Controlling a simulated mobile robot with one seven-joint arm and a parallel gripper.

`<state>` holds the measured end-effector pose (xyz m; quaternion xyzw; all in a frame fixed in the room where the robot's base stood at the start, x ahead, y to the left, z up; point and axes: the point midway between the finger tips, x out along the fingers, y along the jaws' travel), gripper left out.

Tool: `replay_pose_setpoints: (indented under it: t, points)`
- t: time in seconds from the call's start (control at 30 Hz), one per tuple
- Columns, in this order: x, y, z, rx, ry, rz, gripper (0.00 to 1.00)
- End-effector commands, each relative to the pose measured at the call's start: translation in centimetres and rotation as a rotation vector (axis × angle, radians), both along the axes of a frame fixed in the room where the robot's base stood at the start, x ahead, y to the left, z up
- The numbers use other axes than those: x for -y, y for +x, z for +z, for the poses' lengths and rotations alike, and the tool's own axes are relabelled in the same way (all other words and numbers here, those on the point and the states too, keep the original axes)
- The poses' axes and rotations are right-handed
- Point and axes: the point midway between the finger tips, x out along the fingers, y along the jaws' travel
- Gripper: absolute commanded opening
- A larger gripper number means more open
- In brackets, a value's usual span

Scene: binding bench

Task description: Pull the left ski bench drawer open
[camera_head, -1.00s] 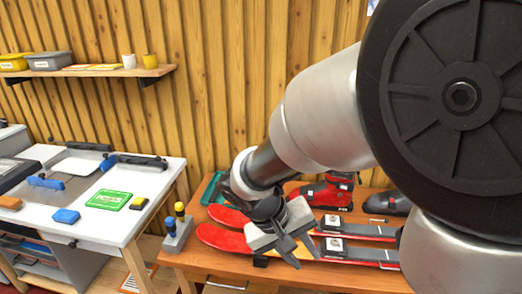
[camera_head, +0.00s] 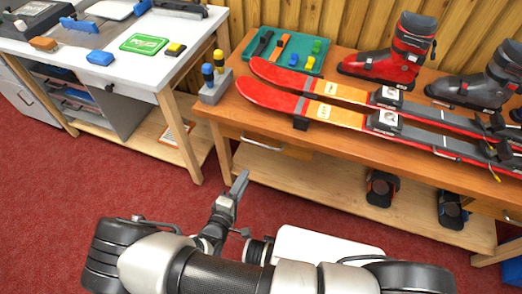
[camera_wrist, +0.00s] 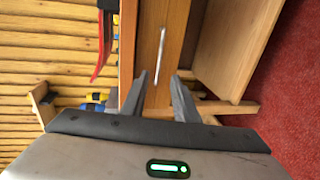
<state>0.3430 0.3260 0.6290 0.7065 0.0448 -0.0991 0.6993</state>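The ski bench (camera_head: 222,112) has a left drawer (camera_head: 290,151) under its top's front edge, with a thin metal bar handle (camera_head: 262,143). The drawer appears shut. In the wrist view the drawer front (camera_wrist: 175,28) is upright in the picture, with its handle (camera_wrist: 160,50) running along it. My gripper (camera_head: 240,178) is in front of the bench, below and left of the handle in the head view, apart from it. In the wrist view my gripper's two fingers (camera_wrist: 159,88) are spread with nothing between them, and the handle lies ahead of the gap.
Red skis (camera_head: 275,97), ski boots (camera_head: 397,52) and a green tray (camera_head: 268,67) stand on the bench. A lower shelf (camera_head: 330,183) holds dark items. A white workbench (camera_head: 120,72) stands at left. Red floor (camera_head: 60,190) is clear before the benches.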

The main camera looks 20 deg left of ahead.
Motion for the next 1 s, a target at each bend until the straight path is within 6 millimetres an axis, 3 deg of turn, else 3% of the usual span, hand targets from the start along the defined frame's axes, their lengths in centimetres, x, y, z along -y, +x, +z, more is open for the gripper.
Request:
replay_pose_setpoints:
  t: [0.17, 0.7, 1.0]
  points:
    - [0.2, 2.3, -0.6, 0.003, 0.0, 0.0, 0.27]
    - [1.2, 13.4, -3.0, 0.001, 0.0, -0.002, 0.27]
    - [1.3, 16.5, -3.5, 0.0, -0.001, -0.001, 0.27]
